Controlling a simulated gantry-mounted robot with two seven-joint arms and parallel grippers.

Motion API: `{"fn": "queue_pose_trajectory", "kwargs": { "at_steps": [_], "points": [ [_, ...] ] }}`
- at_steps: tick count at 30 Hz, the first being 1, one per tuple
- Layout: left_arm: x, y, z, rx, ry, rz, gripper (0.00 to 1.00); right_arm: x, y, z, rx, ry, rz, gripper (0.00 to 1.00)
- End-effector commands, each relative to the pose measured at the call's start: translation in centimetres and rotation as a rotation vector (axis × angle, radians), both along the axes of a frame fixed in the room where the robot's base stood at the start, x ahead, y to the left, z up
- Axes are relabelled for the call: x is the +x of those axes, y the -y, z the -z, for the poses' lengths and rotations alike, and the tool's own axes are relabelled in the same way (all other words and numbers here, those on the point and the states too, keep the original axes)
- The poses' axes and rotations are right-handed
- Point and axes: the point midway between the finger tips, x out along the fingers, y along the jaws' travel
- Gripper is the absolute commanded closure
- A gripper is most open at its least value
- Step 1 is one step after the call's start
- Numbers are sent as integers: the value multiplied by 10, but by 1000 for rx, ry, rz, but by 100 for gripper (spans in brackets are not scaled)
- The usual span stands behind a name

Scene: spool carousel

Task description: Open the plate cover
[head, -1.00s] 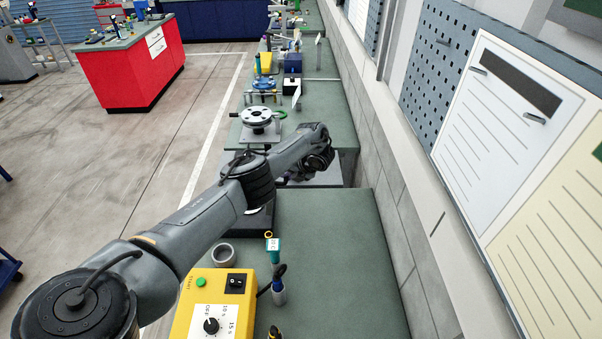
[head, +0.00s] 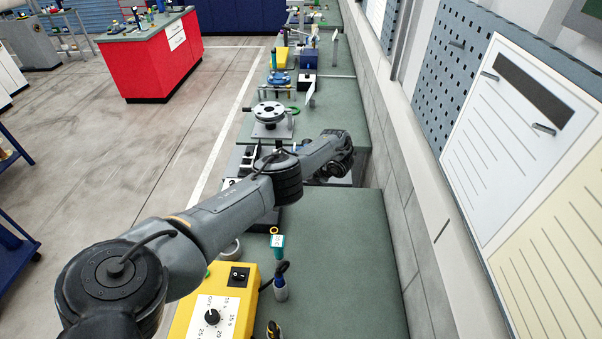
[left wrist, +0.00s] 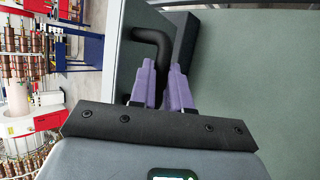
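In the left wrist view a black curved handle (left wrist: 152,35) runs in between the purple fingers of my left gripper (left wrist: 163,68). The fingers sit close on both sides of it and appear closed on it. The handle is in front of a flat grey-green panel (left wrist: 126,45), and a dark block (left wrist: 184,38) is beside it. I cannot tell for sure which surface is the plate cover. In the head view my left arm reaches over the bench to a dark device, and its gripper and the handle are hidden there. My right gripper is in neither view.
A round turntable device (head: 270,113) is further back. The wall with a pegboard (head: 447,80) bounds the right side; open floor is on the left.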

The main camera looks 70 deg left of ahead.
Motion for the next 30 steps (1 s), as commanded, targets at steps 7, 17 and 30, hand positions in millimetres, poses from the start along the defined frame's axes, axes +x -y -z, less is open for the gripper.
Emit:
{"fn": "queue_pose_trajectory", "kwargs": {
  "at_steps": [7, 17, 30],
  "points": [
    [5, 7, 8, -19, 13, 9, 58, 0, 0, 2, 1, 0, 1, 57],
    [5, 5, 5, -15, 13, 7, 58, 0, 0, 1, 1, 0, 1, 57],
    [9, 11, -4, -14, 13, 6, 58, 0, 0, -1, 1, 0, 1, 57]
  ]
}}
